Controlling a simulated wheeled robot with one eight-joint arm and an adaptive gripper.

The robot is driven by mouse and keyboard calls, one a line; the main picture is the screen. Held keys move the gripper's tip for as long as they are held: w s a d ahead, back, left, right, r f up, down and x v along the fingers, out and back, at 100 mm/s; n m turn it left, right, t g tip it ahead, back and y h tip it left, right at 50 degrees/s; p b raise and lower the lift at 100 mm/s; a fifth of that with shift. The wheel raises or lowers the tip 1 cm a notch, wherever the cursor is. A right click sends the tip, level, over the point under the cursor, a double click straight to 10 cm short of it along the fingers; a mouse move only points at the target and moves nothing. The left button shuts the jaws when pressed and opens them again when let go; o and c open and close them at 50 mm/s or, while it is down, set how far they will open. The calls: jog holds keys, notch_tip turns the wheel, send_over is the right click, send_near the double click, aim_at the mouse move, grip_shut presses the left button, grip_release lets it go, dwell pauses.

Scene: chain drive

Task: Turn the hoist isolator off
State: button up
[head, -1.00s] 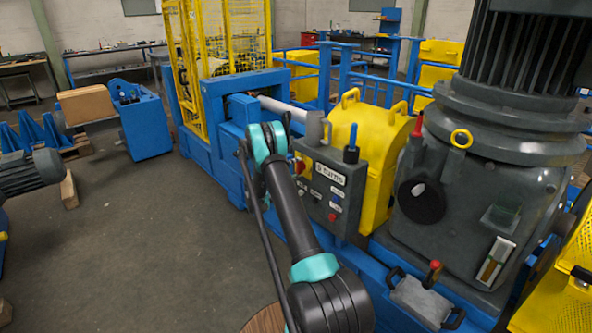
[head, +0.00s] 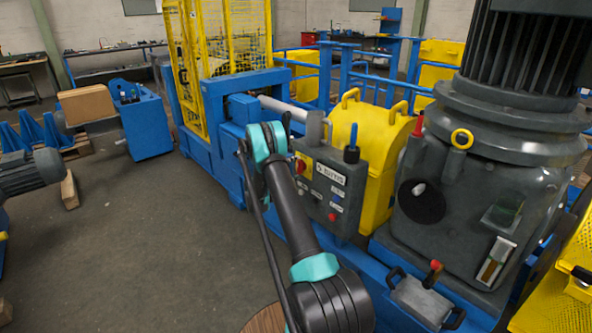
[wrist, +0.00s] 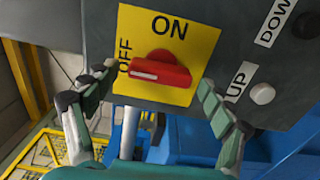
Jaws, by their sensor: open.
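The hoist isolator is a red rotary knob (wrist: 160,75) on a yellow plate (wrist: 185,30) marked ON at the top and OFF on the left. Its bar lies nearly level, with its white mark at the left end, on the OFF side. My gripper (wrist: 157,82) is open, with one finger to the left of the knob and one to the right, both apart from it. In the head view the knob (head: 300,167) shows small on the grey control panel (head: 325,205), and my arm hides most of my gripper.
DOWN and UP buttons sit right of the plate; the white UP button (wrist: 262,93) is close to the right finger. A yellow guard (head: 375,150) and a large grey motor (head: 500,130) stand right of the panel. Open floor (head: 150,230) lies to the left.

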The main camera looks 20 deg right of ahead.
jog(key=v, duration=1.2)
jog(key=s+r+m+g+y, duration=0.1)
jog(key=s+r+y, duration=0.35)
jog(key=s, duration=0.45)
jog(key=s+r+m+g+y, duration=0.1)
jog(key=s+r+y, duration=0.4)
jog(key=s, duration=0.4)
jog(key=s+a+f+m+y, duration=0.1)
jog(key=s+a+y, duration=0.2)
jog(key=s, duration=1.1)
jog(key=s+a+f+m+y, duration=0.1)
jog(key=s+a+y, duration=0.3)
jog(key=s+a, duration=0.5)
jog(key=s, duration=0.6)
jog(key=shift+s+a, duration=0.3)
jog(key=shift+s, duration=0.05)
